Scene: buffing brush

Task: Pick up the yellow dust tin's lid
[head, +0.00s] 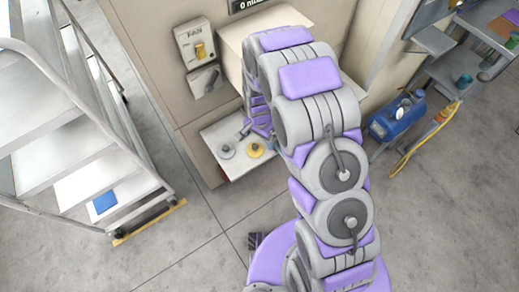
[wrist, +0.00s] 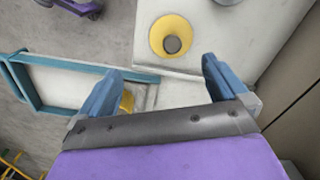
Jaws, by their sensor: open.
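The yellow lid (wrist: 158,36) is a round disc with a dark knob at its middle, in the upper middle of the wrist view. In the head view it shows as a small yellow disc (head: 255,150) on the white shelf (head: 236,172). The tin's body under it cannot be made out. My gripper (wrist: 160,68) has its two blue fingers wide apart and nothing between them. In the wrist view the lid lies beyond the fingertips, toward the right finger. In the head view my arm hides much of the gripper.
A grey disc (head: 227,151) sits left of the yellow one. A fan switch box (head: 196,45) is on the wall. Metal steps (head: 85,125) stand left, a blue container (head: 397,117) right. A blue-edged frame (wrist: 25,85) and a yellow piece (wrist: 127,101) lie near my left finger.

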